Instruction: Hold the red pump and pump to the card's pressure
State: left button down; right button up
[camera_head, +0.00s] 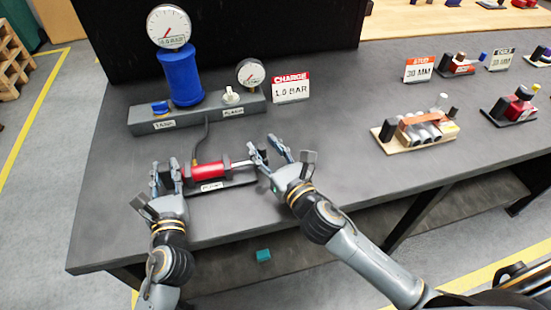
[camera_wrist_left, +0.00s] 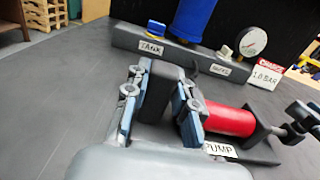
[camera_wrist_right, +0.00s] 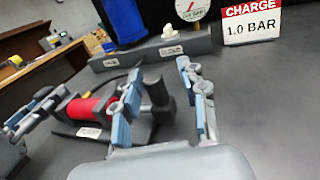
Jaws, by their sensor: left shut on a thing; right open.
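The red pump (camera_head: 211,170) lies on a dark base labelled PUMP on the bench, with its silver rod (camera_head: 242,163) pointing right. My left gripper (camera_head: 166,178) is shut on the dark block (camera_wrist_left: 158,92) at the pump's left end. My right gripper (camera_head: 266,151) is open at the rod's end. In the right wrist view the dark pump handle (camera_wrist_right: 157,92) stands between its parted fingers. The card (camera_head: 291,88) reads CHARGE 1.0 BAR. A large gauge (camera_head: 168,27) tops the blue tank (camera_head: 181,76); its exact reading is too small to tell.
Behind the pump, a grey manifold (camera_head: 195,118) carries a blue knob (camera_head: 160,108), a white knob (camera_head: 231,96) and a small gauge (camera_head: 251,72). A hose runs down to the pump. A wooden rack (camera_head: 415,138) stands at right. The bench between is clear.

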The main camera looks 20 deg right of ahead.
jog(key=v, duration=1.1)
jog(key=shift+s+d, duration=0.1)
jog(key=shift+s, duration=0.1)
jog(key=shift+w+d, duration=0.1)
jog(key=shift+d, duration=0.05)
jog(key=c, duration=0.7)
jog(key=shift+w+d+f+n+y, duration=0.1)
jog(key=shift+d+f+n+y, duration=0.1)
jog(key=shift+n+y, duration=0.15)
grip_shut()
jog(key=d+n+g+y, duration=0.1)
jog(key=d+y, duration=0.1)
jog(key=d+n+g+y, duration=0.1)
jog(key=d+n+y, duration=0.1)
jog(key=s+d+n+g+y, duration=0.1)
jog(key=d+y, duration=0.1)
jog(key=d, duration=0.1)
jog(key=shift+f+n+g, duration=0.25)
jog(key=shift+n+g, duration=0.05)
jog(key=shift+n, duration=0.05)
jog(key=shift+s+d+r+n+g+y, duration=0.15)
jog(key=shift+s+d+n+g+y, duration=0.2)
jog(key=shift+d+g+y, duration=0.2)
jog(key=x, duration=1.4)
